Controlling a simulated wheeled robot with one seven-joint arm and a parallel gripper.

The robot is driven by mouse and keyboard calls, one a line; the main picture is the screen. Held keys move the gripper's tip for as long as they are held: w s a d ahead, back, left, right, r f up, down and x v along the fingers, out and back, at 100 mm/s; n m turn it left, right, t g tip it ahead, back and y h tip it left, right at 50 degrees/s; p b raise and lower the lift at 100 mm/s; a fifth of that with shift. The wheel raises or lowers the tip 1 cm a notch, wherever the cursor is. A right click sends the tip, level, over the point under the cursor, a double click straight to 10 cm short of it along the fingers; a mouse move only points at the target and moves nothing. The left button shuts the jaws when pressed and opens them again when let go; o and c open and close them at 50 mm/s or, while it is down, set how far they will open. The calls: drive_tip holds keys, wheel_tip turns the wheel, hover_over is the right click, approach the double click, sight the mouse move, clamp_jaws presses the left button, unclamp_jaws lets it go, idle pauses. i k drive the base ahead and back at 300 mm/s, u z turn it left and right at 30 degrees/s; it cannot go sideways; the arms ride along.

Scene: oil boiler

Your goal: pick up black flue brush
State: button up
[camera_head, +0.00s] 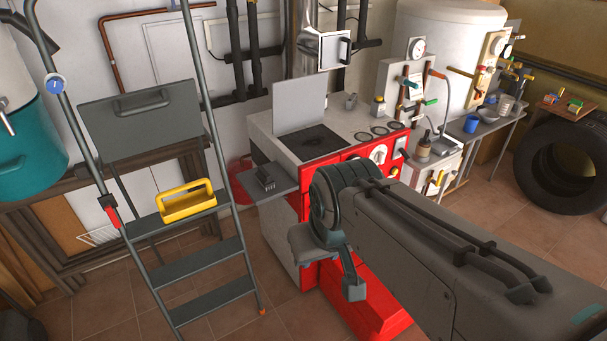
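A small dark ridged item (265,178), which looks like the black flue brush, lies on the grey side shelf (276,190) left of the red and white boiler. It is too small to make out bristles or handle clearly. My arm reaches in from the lower right. What shows of my gripper (335,268) is at the arm's end, in front of the boiler, right of and lower in the picture than the dark item, and apart from it. No held object shows.
The boiler (345,140) has an open lid plate and a red front. A stepladder (190,268) with a yellow tray (187,203) stands left of the shelf. A red box (368,308) is on the floor below my arm. A tyre (563,165) is at the right.

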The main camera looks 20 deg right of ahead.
sight(264, 178)
drive_tip(key=z, duration=0.05)
drive_tip(key=i, duration=1.65)
